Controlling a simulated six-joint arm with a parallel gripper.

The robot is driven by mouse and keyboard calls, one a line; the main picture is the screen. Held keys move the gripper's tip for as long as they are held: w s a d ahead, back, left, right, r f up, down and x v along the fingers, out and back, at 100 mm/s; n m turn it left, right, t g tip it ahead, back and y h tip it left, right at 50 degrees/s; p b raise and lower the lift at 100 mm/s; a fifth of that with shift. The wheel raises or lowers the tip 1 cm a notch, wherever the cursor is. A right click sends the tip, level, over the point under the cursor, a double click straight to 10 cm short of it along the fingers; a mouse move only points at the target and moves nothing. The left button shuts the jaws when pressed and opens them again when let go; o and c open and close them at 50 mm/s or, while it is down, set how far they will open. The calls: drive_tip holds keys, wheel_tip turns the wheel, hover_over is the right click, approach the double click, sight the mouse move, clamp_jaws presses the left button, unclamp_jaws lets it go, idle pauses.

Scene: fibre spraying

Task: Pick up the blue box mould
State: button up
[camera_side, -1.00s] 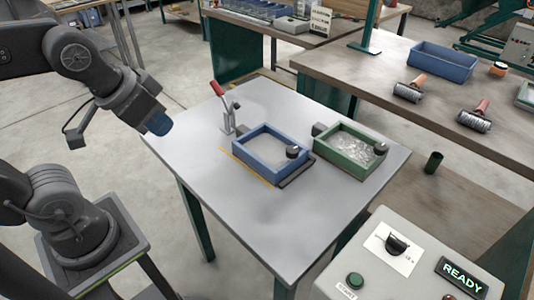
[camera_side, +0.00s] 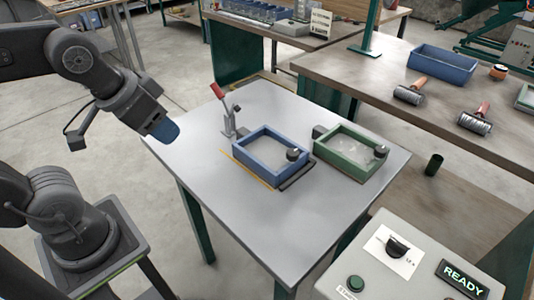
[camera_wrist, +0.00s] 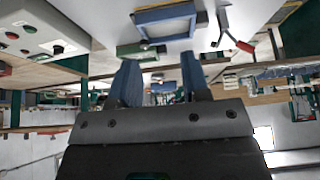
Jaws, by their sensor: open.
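The blue box mould (camera_side: 268,150) is an open rectangular frame lying on the grey table, with a dark round knob at its right corner. It also shows in the wrist view (camera_wrist: 166,13) at the top, upside down. My gripper (camera_side: 168,134) is in the air over the left edge of the table, to the left of the mould and apart from it. In the wrist view my gripper's two blue fingers (camera_wrist: 160,85) stand apart with nothing between them.
A green mould (camera_side: 352,150) sits right of the blue one. A red-handled toggle clamp (camera_side: 228,115) stands behind the blue mould's left side. A control box reading READY (camera_side: 410,265) is at front right. The back bench (camera_side: 390,75) holds a blue bin (camera_side: 443,62) and rollers (camera_side: 411,90). The table's front is bare.

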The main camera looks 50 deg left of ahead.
drive_tip(key=m+g, duration=0.6)
drive_tip(key=m, duration=1.2)
hover_over(251, 156)
wheel_tip(251, 156, down, 9)
drive_tip(key=f, duration=0.8)
drive_tip(key=shift+w+f, duration=0.1)
drive_tip(key=shift+w, duration=0.15)
drive_tip(key=shift+s+f, duration=0.15)
drive_tip(key=shift+f, duration=1.2)
drive_tip(key=shift+s+f, duration=0.1)
drive_tip(key=shift+f, duration=1.25)
clamp_jaws()
